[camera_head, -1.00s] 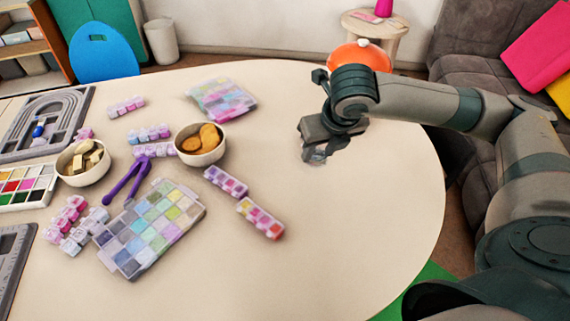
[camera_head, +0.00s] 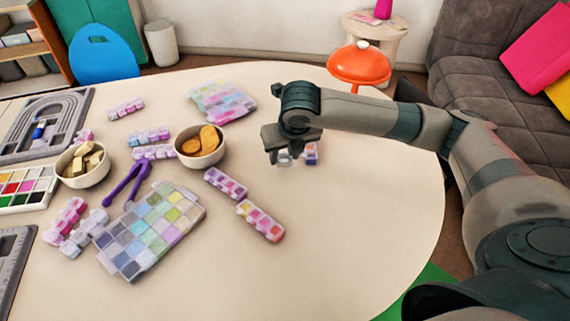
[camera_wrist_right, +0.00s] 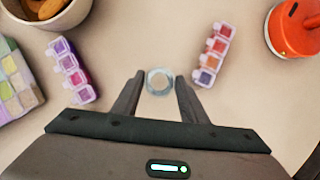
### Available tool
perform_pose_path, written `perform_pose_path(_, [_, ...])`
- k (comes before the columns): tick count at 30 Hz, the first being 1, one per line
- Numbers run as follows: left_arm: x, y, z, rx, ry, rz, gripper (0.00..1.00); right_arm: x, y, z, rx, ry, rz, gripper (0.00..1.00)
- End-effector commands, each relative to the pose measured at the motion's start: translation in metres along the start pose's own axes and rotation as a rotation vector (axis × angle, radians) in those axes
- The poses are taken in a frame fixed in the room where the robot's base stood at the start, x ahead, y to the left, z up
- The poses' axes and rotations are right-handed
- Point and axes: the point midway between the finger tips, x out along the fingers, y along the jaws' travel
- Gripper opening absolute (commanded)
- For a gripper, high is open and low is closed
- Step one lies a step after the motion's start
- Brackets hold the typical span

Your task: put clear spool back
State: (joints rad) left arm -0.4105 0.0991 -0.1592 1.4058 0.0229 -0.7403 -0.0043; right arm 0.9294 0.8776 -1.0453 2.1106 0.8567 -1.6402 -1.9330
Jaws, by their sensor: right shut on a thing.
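The clear spool (camera_wrist_right: 159,82) is a small round see-through ring with a pale centre. In the wrist view it sits between the fingertips of my right gripper (camera_wrist_right: 159,88), which is shut on it. In the head view my right gripper (camera_head: 284,156) hangs over the right-middle of the table, with a bit of the clear spool (camera_head: 284,161) showing below the jaws. Whether the spool touches the table I cannot tell. My left gripper is not in view.
A bead strip (camera_wrist_right: 213,55) stands just right of the gripper, partly hidden in the head view (camera_head: 311,153). Another strip (camera_wrist_right: 70,70) lies left. A cookie bowl (camera_head: 212,158), a bead board (camera_head: 150,230) and purple tweezers (camera_head: 127,187) lie further left. The front right table is clear.

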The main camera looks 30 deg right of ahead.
Motion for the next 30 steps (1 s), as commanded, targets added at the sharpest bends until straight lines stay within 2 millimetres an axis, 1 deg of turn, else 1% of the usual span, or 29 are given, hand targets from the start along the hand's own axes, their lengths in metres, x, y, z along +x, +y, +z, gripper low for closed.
perform_pose_path(10, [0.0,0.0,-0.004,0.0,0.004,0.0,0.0,0.033,0.0,-0.015,-0.001,0.003,0.0,0.18])
perform_pose_path(23, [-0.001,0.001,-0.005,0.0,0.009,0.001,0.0,0.037,0.0,-0.016,-0.001,0.001,0.0,0.18])
perform_pose_path(24, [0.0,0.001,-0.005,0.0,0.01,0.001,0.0,0.037,0.0,-0.016,-0.001,0.0,0.0,0.49])
perform_pose_path(25, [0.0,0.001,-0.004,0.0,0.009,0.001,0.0,0.037,0.0,-0.016,-0.001,0.0,0.0,0.56])
perform_pose_path(26, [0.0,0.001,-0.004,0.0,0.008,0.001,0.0,0.037,0.0,-0.016,-0.001,0.0,0.0,0.58])
perform_pose_path(30, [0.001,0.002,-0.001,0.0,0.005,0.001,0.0,0.037,0.0,-0.016,-0.001,0.0,0.0,0.58])
